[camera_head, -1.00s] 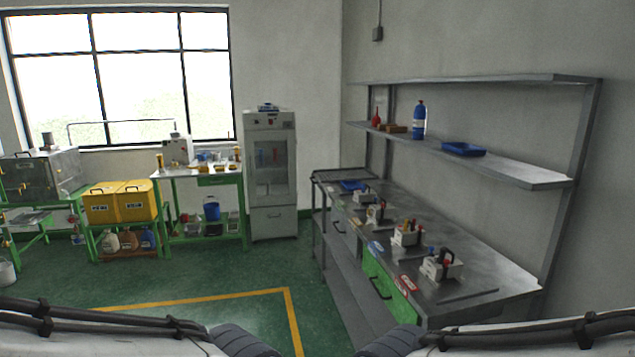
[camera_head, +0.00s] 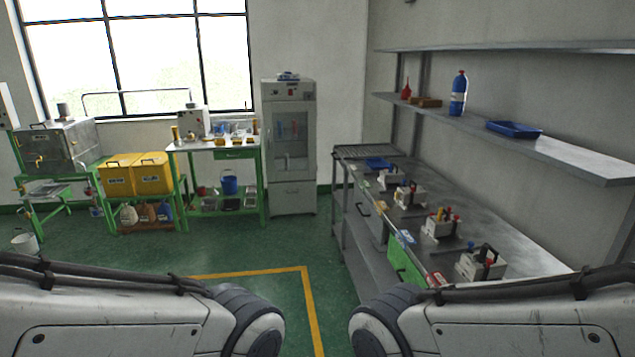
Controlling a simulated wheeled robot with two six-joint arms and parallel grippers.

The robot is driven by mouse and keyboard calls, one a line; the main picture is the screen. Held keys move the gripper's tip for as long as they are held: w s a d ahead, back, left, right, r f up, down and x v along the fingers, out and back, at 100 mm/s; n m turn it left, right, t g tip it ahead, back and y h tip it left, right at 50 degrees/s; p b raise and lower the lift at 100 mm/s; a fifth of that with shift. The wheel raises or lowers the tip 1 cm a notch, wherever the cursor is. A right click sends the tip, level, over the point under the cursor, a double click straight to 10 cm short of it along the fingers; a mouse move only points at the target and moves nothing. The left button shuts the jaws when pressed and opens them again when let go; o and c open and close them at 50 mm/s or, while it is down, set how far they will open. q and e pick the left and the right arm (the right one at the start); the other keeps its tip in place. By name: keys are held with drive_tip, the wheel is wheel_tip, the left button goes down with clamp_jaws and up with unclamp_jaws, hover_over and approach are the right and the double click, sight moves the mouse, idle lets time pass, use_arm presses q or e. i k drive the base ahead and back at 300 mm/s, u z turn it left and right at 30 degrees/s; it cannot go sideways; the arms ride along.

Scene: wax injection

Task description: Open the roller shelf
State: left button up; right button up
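I cannot pick out a roller shelf with certainty. A grey slatted rack (camera_head: 366,151), which looks like rollers, lies at the far end of the metal workbench on the right. Neither gripper is in view.
A tall grey cabinet (camera_head: 292,200) stands by the back wall. Left of it are a green-framed table (camera_head: 213,143), yellow boxes (camera_head: 135,177) and a white bucket (camera_head: 25,243). Wall shelves (camera_head: 560,152) hang above the workbench. Green floor (camera_head: 250,253) with a yellow line is clear ahead.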

sight(343, 152)
drive_tip(key=u, duration=0.25)
drive_tip(key=i, duration=1.9)
drive_tip(key=u, duration=0.25)
drive_tip(key=i, duration=1.95)
drive_tip(key=z, duration=0.2)
drive_tip(key=i, duration=1.4)
drive_tip(key=z, duration=0.15)
